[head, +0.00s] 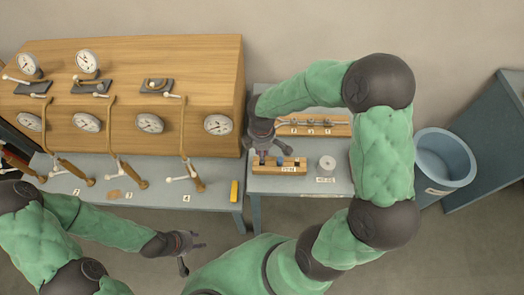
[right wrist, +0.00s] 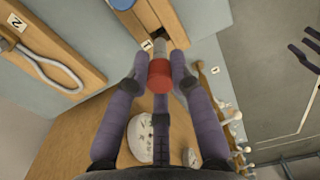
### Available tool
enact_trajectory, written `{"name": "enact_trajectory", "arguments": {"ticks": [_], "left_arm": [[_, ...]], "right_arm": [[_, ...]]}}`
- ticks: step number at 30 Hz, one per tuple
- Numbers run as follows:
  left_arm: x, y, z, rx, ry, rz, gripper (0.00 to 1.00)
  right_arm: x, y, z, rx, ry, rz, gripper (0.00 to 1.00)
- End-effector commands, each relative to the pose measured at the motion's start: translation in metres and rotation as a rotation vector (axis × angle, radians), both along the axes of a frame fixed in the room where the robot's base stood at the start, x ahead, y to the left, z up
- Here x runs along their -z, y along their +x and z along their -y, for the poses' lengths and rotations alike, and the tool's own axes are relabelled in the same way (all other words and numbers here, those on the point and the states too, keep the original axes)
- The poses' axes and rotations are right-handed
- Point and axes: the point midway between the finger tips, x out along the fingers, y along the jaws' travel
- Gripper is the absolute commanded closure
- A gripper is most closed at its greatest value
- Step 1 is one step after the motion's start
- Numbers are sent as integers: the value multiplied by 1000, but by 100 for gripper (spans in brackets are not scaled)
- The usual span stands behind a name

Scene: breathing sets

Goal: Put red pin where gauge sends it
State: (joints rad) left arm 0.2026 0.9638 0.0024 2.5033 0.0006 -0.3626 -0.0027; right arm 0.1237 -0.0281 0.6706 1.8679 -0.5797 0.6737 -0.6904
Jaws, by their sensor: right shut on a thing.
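A red pin (right wrist: 160,76) with a pale grey shaft sits between the fingers of my right gripper (right wrist: 160,64) in the right wrist view. My right gripper is shut on it, with the shaft toward a dark slot in a wooden block; I cannot tell whether the tip is inside. In the head view my right gripper (head: 263,139) is just above the low wooden block (head: 292,169) and hides the pin. Several white dial gauges (head: 218,125) are on the wooden cabinet. My left gripper (head: 192,257) is open and empty in front of the bench.
A wooden rack (head: 340,126) with labels stands behind the block. A grey cylinder (head: 327,163) is right of the block. A blue bucket (head: 443,160) stands at the right.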

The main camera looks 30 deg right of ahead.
Motion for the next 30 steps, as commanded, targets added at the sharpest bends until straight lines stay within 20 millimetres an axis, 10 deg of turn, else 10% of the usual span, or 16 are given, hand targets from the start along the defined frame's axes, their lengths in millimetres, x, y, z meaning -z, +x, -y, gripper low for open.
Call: {"name": "enact_trajectory", "arguments": {"ticks": [30], "left_arm": [[6,0,0,0,0,0,60]], "right_arm": [[9,0,0,0,0,0,100]]}}
